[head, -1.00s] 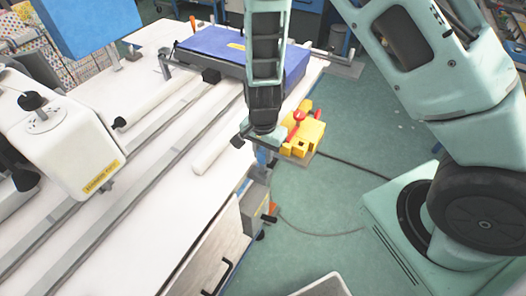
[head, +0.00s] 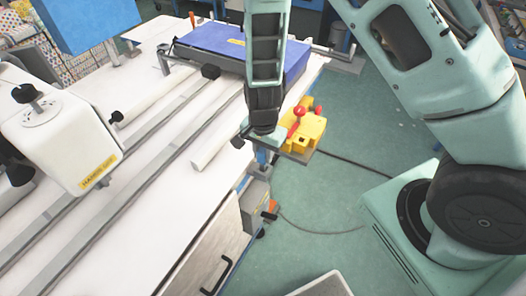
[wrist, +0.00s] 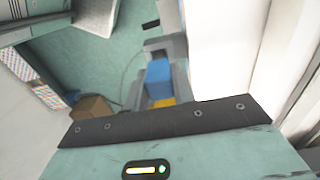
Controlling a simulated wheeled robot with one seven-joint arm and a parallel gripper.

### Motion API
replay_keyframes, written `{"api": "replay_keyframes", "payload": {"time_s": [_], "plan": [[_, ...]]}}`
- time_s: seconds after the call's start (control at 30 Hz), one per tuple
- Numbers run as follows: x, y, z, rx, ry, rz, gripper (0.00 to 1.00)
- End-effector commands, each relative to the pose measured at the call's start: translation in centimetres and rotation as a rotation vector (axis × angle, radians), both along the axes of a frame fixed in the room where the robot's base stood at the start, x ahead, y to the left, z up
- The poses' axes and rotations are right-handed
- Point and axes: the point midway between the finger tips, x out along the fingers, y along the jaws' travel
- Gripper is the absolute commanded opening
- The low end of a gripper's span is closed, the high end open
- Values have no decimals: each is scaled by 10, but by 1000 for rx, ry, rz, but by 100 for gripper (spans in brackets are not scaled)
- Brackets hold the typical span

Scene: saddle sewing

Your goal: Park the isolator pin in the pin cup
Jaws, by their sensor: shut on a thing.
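My gripper (head: 264,138) is at the lower end of the arm, over the right edge of the white table, just left of a yellow block with red parts. Its fingers are mostly hidden behind the wrist. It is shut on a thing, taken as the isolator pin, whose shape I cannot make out. The yellow block (head: 306,134) sits on a grey plate and has a red knob (head: 299,111) on top. In the wrist view a blue block (wrist: 158,76) with yellow beneath it shows beyond the dark gripper edge. I cannot tell which thing is the pin cup.
The white table (head: 150,195) carries long rails, a white roller and a blue box (head: 215,42). A white machine head (head: 62,140) stands at left. A drawer cabinet (head: 205,250) is below the table edge. Green floor (head: 330,195) is open to the right, with a cable across it.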

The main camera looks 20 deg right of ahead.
Motion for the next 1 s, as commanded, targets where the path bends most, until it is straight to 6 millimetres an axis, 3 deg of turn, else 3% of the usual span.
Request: {"api": "replay_keyframes", "payload": {"time_s": [0.97,1.0], "plan": [[0,0,-17,-1,-1,0,0],[0,0,-17,-1,-1,0,33]]}}
